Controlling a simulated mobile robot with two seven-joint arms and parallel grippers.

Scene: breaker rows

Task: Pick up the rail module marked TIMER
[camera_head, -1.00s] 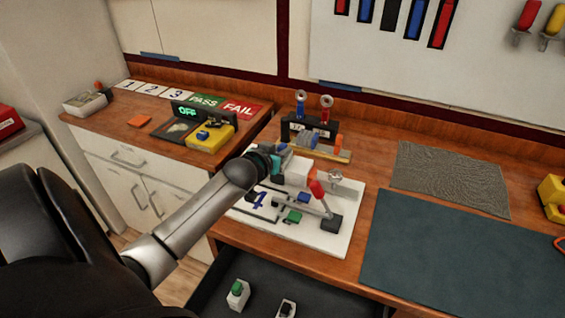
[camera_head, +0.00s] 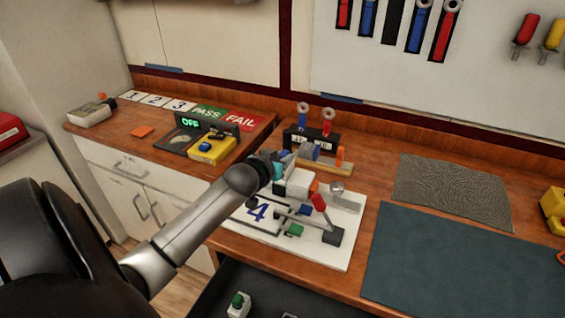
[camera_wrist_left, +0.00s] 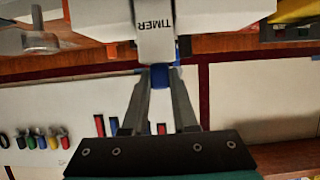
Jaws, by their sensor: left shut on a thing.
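A small blue part (camera_wrist_left: 160,77) shows between the fingers. In the head view the white module (camera_head: 298,184) is at the end of my left arm, over the white board marked 4 (camera_head: 335,256). Whether it touches the board I cannot tell. My right gripper is not in view.
A red-handled lever (camera_head: 319,202) stands on the board close to the module. A black stand with two screwdrivers (camera_head: 320,141) is behind. A yellow button box (camera_head: 212,150) is at left. The dark mat (camera_head: 460,260) at right is clear. An open drawer (camera_head: 262,286) lies below.

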